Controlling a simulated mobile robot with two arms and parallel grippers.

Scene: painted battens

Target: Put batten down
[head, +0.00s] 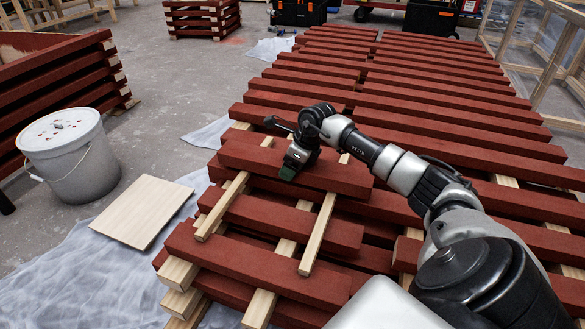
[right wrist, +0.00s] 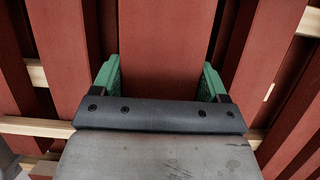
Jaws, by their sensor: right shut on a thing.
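My right gripper (head: 292,166) is shut on a red-painted batten (head: 342,181) above the near stack. In the right wrist view the same batten (right wrist: 166,40) runs between the green fingers of the gripper (right wrist: 160,72). The held batten lies across the line of two pale wooden strips (head: 222,207) (head: 318,235). I cannot tell whether it touches them. Other red battens (head: 295,222) lie nearer on the same stack, roughly parallel to it. My left gripper is not in view.
Long rows of red battens (head: 400,103) stretch away behind and to the right. A white bucket (head: 75,165) and a pale board (head: 143,211) are at the left. A crate-like red stack (head: 60,90) stands behind the bucket. Grey floor (head: 165,85) is open between.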

